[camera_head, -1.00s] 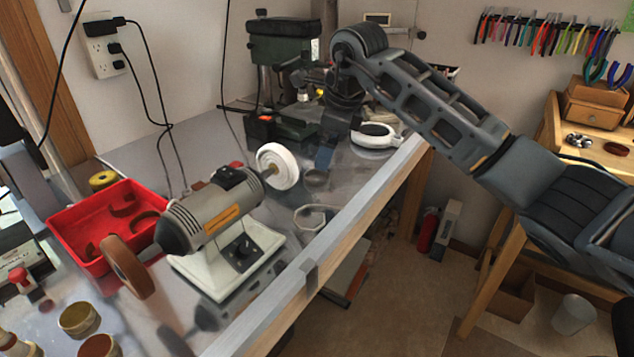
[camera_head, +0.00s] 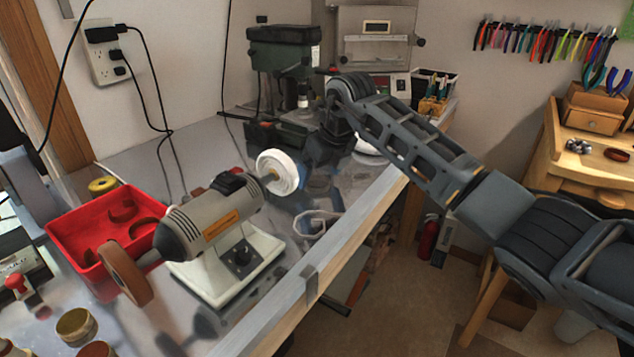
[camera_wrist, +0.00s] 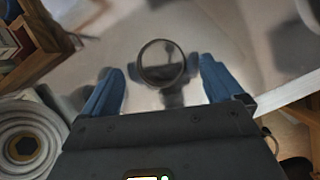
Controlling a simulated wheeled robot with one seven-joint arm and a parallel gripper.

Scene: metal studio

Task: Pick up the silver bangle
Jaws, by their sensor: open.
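The silver bangle (camera_wrist: 162,42) shows in the wrist view as a thin grey ring on the bench top, ahead of and between my fingertips. My gripper (camera_wrist: 162,70) is open, with one blue finger on each side of the ring. The picture does not show clear contact, and I cannot tell the remaining height.
A bench grinder (camera_head: 215,225) with a white wheel (camera_head: 279,171) stands close left of my gripper. A pale curled item (camera_head: 313,224) lies nearer the front edge (camera_head: 335,245). A green drill press (camera_head: 283,65) stands behind. A red tray (camera_head: 85,225) is at left.

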